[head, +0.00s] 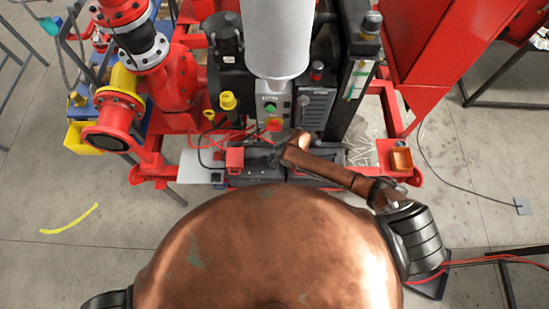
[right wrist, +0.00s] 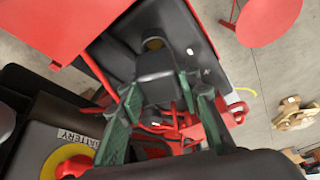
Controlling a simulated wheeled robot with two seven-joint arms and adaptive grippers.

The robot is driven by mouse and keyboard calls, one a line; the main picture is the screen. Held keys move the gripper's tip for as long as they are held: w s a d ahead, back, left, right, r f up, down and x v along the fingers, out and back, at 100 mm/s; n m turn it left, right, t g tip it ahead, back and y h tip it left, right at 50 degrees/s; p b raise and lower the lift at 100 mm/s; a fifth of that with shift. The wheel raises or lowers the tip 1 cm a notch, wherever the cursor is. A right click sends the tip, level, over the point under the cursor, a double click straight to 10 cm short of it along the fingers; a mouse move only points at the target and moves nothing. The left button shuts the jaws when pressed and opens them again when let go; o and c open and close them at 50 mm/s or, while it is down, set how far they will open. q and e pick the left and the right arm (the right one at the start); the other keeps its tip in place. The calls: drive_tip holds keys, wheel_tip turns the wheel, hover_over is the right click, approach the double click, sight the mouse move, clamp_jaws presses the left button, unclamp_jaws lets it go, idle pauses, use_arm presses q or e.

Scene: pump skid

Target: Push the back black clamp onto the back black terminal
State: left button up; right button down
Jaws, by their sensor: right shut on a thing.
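My right gripper (right wrist: 160,88) reaches the battery area (head: 300,172); its two green fingers are on either side of a dark block in the right wrist view. This block, which looks like the black clamp (right wrist: 158,72), is held between the fingertips. A brassy round part (right wrist: 153,43) shows just beyond it, perhaps the terminal. I cannot tell whether the clamp is seated on it. In the head view my copper-coloured arm hides most of the clamp and terminal. My left gripper is out of view.
A red block (head: 235,158) sits on the left of the batteries. A yellow switch housing with a red knob (right wrist: 70,165), near a BATTERY label (right wrist: 76,138), is close to the gripper. A white cylinder (head: 277,38) and control box (head: 271,107) stand behind.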

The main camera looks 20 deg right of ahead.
drive_tip(key=shift+f+b, duration=0.75)
drive_tip(key=shift+f, duration=0.7)
drive_tip(key=c, duration=1.3)
unclamp_jaws()
drive_tip(key=shift+r, duration=0.1)
drive_tip(key=v, duration=1.1)
drive_tip(key=shift+s+d+r, duration=0.15)
drive_tip(key=shift+d+r, duration=0.05)
drive_tip(key=shift+r, duration=0.15)
